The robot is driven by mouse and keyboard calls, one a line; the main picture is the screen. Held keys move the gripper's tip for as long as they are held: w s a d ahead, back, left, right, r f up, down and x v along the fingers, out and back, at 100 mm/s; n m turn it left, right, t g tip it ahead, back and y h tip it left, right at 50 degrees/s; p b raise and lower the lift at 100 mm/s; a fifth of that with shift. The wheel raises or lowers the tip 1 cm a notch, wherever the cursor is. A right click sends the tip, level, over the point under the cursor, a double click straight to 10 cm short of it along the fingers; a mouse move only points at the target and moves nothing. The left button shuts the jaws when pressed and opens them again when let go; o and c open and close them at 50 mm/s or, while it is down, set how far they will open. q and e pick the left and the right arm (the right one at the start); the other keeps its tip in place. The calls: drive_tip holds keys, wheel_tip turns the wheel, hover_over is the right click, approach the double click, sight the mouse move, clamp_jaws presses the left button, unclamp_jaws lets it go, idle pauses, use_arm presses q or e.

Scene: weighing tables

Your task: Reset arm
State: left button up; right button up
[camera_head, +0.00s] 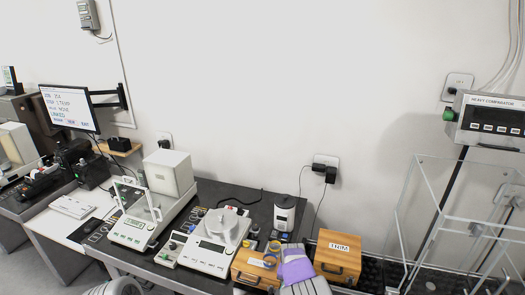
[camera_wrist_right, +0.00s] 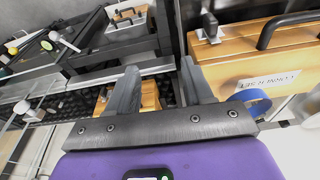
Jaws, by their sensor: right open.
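My right gripper (camera_head: 297,265) shows in the head view as a purple body at the bottom centre, between two wooden boxes at the table's front edge. In the right wrist view its two grey fingers (camera_wrist_right: 160,78) are spread apart with nothing held between them. The fingertips cannot be made out in the head view.
Wooden boxes (camera_head: 338,256) (camera_head: 252,268) stand close on both sides of the right gripper. A blue roll (camera_wrist_right: 258,108) lies near it. A white balance (camera_head: 212,245) is to the left. A clear-walled enclosure (camera_head: 450,215) stands at right, below a comparator display (camera_head: 492,118).

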drive_tip(key=s+d+f+g+y+b, duration=0.1)
drive_tip(key=s+d+f+b, duration=0.15)
drive_tip(key=s+f, duration=0.55)
drive_tip(key=s+d+f+g+y+b, duration=0.1)
drive_tip(key=s+d+f+b, duration=0.15)
drive_tip(key=s+f, duration=0.6)
drive_tip(key=s+a+f+y+b, duration=0.1)
drive_tip(key=s+a, duration=0.2)
drive_tip(key=s, duration=0.6)
drive_tip(key=s+a+f+n+y+b, duration=0.1)
drive_tip(key=s+a+y+b, duration=0.1)
drive_tip(key=s, duration=0.7)
drive_tip(key=shift+s+a+f+t, duration=0.15)
drive_tip(key=shift+a+f+t, duration=0.2)
drive_tip(key=shift+a, duration=0.1)
drive_tip(key=shift+c, duration=0.5)
